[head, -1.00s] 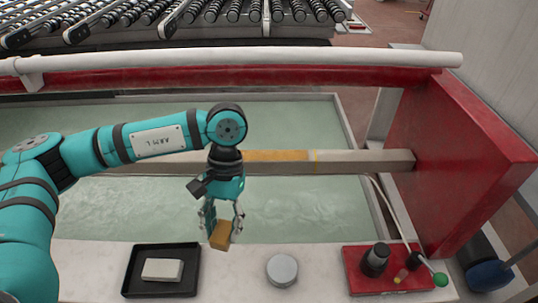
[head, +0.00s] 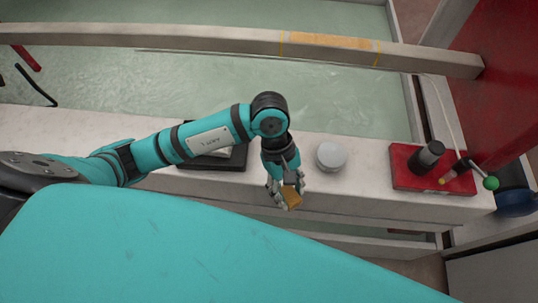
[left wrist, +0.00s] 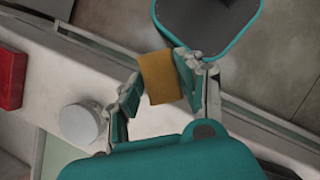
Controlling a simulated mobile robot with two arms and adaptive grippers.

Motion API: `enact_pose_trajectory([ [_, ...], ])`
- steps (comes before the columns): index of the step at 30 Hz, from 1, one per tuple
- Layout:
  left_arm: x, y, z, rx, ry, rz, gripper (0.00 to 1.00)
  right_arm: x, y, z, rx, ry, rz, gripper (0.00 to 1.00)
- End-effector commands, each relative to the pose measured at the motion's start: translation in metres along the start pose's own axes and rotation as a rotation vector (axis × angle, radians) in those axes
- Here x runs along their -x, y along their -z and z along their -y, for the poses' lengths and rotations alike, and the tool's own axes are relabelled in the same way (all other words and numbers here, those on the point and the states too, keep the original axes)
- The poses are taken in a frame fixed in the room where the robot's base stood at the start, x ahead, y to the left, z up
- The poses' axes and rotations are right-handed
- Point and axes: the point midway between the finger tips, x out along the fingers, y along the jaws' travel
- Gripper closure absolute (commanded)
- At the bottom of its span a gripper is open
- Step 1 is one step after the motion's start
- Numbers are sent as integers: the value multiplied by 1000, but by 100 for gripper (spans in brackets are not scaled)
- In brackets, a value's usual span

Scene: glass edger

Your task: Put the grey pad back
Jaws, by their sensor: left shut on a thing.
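My left gripper (head: 287,193) is shut on a mustard-yellow block (head: 292,200), held near the front edge of the pale ledge. In the left wrist view the block (left wrist: 160,77) sits between both fingers, with floor behind much of it. A black tray (head: 198,163) lies on the ledge to the left of the gripper, partly under my left arm. A pale grey-white pad (head: 223,153) in that tray is mostly hidden by the arm. My right gripper is not in view.
A round grey-white canister (head: 331,156) stands on the ledge just right of my gripper. A water basin (head: 215,75) and a beam (head: 232,41) lie behind the ledge.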

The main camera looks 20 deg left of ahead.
Motion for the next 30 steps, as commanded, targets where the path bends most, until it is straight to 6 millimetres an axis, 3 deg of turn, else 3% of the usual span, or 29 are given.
enact_pose_trajectory([
  [3,-10,-1,0,74,-31,1,82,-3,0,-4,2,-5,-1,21],
  [7,-8,11,-7,103,-43,-3,82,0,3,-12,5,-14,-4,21],
  [21,24,112,-62,101,-42,0,82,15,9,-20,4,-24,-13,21],
  [30,24,136,-73,98,-38,2,82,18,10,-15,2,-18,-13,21],
])
